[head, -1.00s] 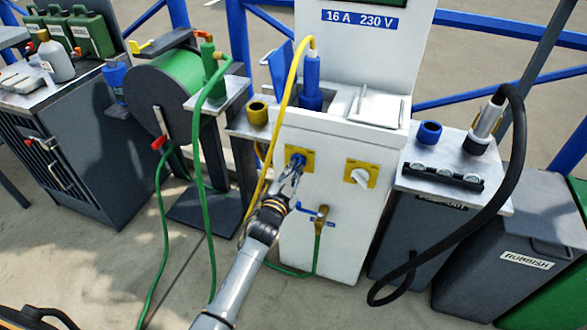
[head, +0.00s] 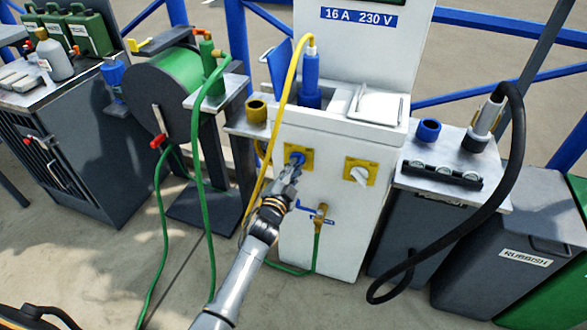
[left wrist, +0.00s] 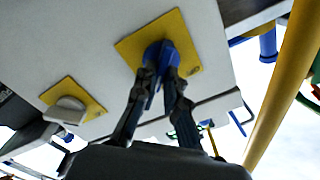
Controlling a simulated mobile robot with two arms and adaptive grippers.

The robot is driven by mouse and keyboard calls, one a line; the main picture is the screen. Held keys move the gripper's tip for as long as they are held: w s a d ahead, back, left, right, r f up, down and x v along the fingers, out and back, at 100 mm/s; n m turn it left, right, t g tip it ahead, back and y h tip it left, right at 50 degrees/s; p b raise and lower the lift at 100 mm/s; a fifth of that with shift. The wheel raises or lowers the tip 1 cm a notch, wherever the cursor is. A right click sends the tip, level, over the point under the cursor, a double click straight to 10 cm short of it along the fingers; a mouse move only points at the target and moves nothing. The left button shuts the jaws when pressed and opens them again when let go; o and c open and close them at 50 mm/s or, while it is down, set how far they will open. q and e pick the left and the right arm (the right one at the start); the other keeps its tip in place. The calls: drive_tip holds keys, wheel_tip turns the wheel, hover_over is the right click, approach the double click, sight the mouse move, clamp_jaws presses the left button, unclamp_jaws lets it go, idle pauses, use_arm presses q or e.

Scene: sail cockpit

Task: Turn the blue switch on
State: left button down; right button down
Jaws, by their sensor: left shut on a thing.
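The blue switch (head: 297,157) is a rotary knob on a yellow plate, on the front of the white power pedestal (head: 330,215). My left gripper (head: 292,171) reaches up to it from below and is shut on its knob. In the left wrist view the two fingers of my left gripper (left wrist: 157,88) close on the handle of the blue switch (left wrist: 164,52). The fingers hide part of the knob. A white switch (head: 360,175) on its own yellow plate sits to the right. My right gripper does not show.
A yellow cable (head: 291,85) runs from a blue plug (head: 311,75) down the pedestal's left side, close to my arm. A brass tap (head: 321,212) with a blue handle is just below. A black hose (head: 519,135) stands to the right, a green hose (head: 205,180) to the left.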

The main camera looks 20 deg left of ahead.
use_arm(q)
drive_tip(key=c, duration=1.4)
unclamp_jaws()
drive_tip(key=shift+s, duration=0.15)
drive_tip(key=s, duration=1.1)
drive_tip(key=shift+s+a, duration=0.15)
drive_tip(key=shift+s, duration=0.25)
drive_tip(key=shift+f, duration=0.1)
